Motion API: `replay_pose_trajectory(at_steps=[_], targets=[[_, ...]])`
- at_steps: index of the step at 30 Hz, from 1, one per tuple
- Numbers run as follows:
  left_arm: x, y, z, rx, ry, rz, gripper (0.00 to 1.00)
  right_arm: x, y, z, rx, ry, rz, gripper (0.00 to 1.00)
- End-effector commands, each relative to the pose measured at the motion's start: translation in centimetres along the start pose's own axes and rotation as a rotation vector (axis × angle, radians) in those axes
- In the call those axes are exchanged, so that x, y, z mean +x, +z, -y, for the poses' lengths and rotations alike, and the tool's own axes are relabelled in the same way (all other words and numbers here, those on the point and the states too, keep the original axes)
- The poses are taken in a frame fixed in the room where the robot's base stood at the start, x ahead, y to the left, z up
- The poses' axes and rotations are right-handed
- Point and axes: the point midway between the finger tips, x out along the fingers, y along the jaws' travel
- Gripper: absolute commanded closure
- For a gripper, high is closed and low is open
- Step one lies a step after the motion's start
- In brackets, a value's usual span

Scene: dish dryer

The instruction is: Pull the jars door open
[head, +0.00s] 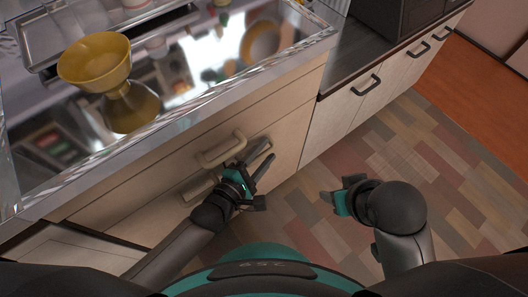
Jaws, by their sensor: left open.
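A beige cabinet front (284,128) below the glossy counter carries a pale loop handle (222,151). A second pale handle (198,189) shows just below it, partly hidden by my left arm. The frames do not tell for sure which panel is the jars door; the fronts here look closed. My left gripper (264,157) is open, close in front of the cabinet front and just right of the upper handle. I cannot tell if it touches the handle; nothing shows between its fingers. My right gripper (338,197) hangs over the floor, away from the cabinets, its jaw opening unclear.
Pale cabinets with black handles (367,85) and a dark appliance (395,18) are at the upper right. The patchwork floor (430,150) on the right is clear.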

Motion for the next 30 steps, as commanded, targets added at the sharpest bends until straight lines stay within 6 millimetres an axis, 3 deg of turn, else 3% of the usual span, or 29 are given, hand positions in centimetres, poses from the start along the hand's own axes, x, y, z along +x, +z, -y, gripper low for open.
replay_pose_trajectory(at_steps=[2,15,30], targets=[[-0.01,0.01,-0.01,0.000,0.000,0.000,0.52,0.00,0.01,-0.01,0.000,0.000,0.000,0.50],[-0.05,0.00,0.06,0.000,-0.001,0.000,1.00,0.03,0.01,-0.03,0.000,0.001,0.000,0.50],[-0.08,-0.01,0.23,-0.001,-0.006,-0.001,1.00,0.05,0.02,-0.01,0.000,0.000,0.001,0.50]])
